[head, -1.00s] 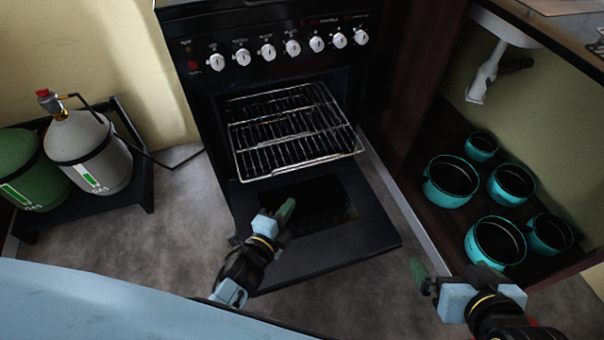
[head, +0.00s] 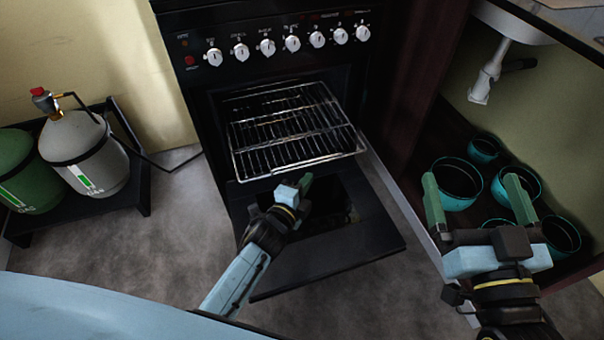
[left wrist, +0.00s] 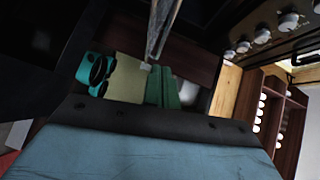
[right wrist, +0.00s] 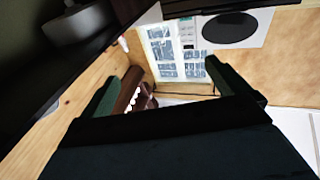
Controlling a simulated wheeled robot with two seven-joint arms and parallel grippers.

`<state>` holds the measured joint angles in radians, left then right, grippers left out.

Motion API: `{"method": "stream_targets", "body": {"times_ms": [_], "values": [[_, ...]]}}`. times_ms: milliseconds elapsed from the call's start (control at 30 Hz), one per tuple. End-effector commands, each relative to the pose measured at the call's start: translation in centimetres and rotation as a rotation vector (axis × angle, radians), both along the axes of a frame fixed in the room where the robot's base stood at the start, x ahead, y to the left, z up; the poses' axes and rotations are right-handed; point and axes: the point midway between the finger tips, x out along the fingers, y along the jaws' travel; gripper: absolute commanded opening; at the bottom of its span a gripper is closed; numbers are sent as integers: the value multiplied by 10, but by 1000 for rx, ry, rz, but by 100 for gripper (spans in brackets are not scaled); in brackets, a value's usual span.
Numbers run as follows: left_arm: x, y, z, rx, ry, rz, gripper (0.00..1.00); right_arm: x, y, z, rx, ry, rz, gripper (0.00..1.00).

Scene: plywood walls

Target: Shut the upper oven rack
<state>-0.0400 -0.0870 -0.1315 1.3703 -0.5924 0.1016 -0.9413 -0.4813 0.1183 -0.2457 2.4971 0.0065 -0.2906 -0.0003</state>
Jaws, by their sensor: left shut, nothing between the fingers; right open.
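The oven (head: 205,110) stands in the middle of the head view with its door (head: 345,235) folded down. The upper oven rack (head: 290,125), a wire grid, sticks out over the open door. My left gripper (head: 307,182) is shut and empty, just below the rack's front edge and above the door; I cannot tell whether it touches the rack. In the left wrist view, its green fingers (left wrist: 162,88) are together near a metal bar of the rack (left wrist: 160,28). My right gripper (head: 478,195) is open and empty, right of the oven before the cabinet.
Several teal pots (head: 458,183) stand in the open cabinet at the right, under a white drain pipe (head: 490,75). Gas cylinders (head: 88,150) stand in a dark rack at the left. The floor (head: 165,240) left of the door is clear.

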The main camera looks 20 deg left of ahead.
Motion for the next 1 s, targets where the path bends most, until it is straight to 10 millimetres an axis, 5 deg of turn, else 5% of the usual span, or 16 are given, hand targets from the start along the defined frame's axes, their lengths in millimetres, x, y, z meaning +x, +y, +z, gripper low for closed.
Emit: {"method": "stream_targets", "body": {"times_ms": [300,1000], "values": [[25,10,-7,2,-1,-1,0,-14,4,44,91,-278,18,100],[40,22,-9,-1,1,1,0,-20,3,55,121,-384,18,100]]}}
